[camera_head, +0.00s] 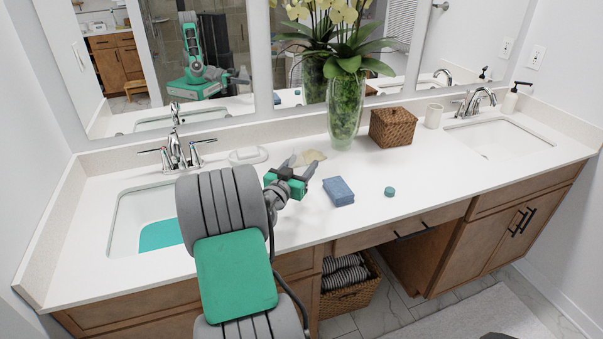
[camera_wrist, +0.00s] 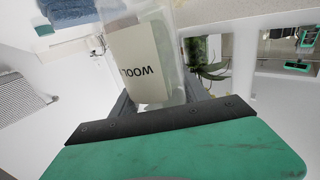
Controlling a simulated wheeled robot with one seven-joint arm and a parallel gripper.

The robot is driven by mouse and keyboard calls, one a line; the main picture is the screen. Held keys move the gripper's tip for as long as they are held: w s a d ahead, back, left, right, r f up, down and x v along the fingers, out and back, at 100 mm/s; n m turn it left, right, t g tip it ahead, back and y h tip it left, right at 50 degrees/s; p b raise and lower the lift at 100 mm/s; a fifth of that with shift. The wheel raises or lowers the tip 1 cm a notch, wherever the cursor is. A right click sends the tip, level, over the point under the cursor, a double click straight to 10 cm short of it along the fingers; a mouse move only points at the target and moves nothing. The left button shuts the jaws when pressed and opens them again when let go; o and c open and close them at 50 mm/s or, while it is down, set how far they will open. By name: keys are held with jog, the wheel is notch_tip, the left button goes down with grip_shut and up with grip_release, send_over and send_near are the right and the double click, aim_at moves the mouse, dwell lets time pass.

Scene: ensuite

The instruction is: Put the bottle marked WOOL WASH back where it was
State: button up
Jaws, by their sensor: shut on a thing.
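The bottle marked WOOL WASH (camera_wrist: 143,52) is in the wrist view, clear with a pale label on which only "WOOL" is readable, upside down. It sits between the fingers of my gripper (camera_wrist: 155,98), which is shut on it. In the head view my gripper (camera_head: 297,172) is over the white counter (camera_head: 285,225), to the right of the left sink. In the head view I cannot clearly make out the bottle. A beige patch (camera_head: 311,157) shows beyond the fingers there, and I cannot tell what it is.
A blue folded stack (camera_head: 339,191) and a small teal round thing (camera_head: 390,192) lie right of my gripper. A glass vase of orchids (camera_head: 345,112), a wicker box (camera_head: 393,127) and a white dish (camera_head: 248,155) stand behind. The counter's front right is clear.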

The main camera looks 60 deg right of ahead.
aim_at(302, 173)
jog(key=shift+w+d+f, duration=0.1)
jog(key=shift+d+f, duration=0.05)
jog(key=shift+f, duration=0.9)
jog(key=shift+w+d+f, duration=0.1)
jog(key=shift+f, duration=0.95)
jog(key=o, duration=1.5)
jog(key=shift+s+r, duration=0.1)
